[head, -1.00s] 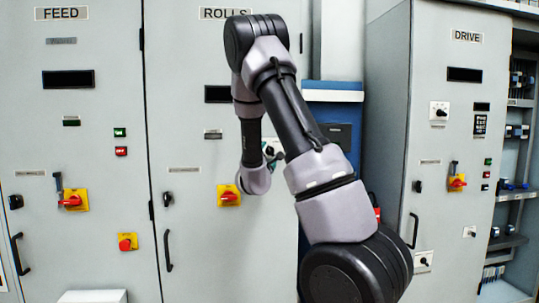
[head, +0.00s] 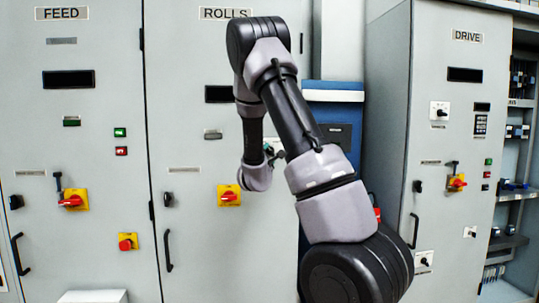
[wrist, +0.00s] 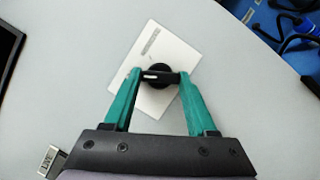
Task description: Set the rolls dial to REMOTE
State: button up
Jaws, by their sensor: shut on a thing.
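The rolls dial is a round black knob (wrist: 160,66) with a pale bar across it, on a white plate (wrist: 153,47). In the wrist view, the teal fingers of my gripper (wrist: 159,76) are closed on the knob from both sides. The plate looks turned relative to the fingers, and its lettering is too small to read. In the head view, my arm hides the dial on the cabinet marked ROLLS (head: 225,13). Only a bit of my gripper (head: 275,152) shows there, beside my wrist.
Below my wrist is a red switch on a yellow plate (head: 229,195). The FEED cabinet (head: 100,200) stands left and the DRIVE cabinet (head: 455,130) right. A blue unit (head: 333,100) is between ROLLS and DRIVE. A dark display edge (wrist: 8,50) shows at the wrist view's left.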

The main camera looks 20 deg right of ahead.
jog(key=m+g, duration=0.1)
jog(key=m, duration=0.3)
jog(key=m+g, duration=0.1)
jog(key=m, duration=0.1)
jog(key=shift+r+g+y, duration=0.25)
jog(key=shift+g+y, duration=0.05)
jog(key=m+g+y, duration=0.1)
jog(key=m+y, duration=0.1)
jog(key=m, duration=0.2)
jog(key=shift+r+m, duration=0.1)
jog(key=shift+m, duration=0.2)
dwell(0.3)
jog(key=o, duration=1.4)
jog(key=shift+c, duration=0.2)
jog(key=shift+s, duration=0.1)
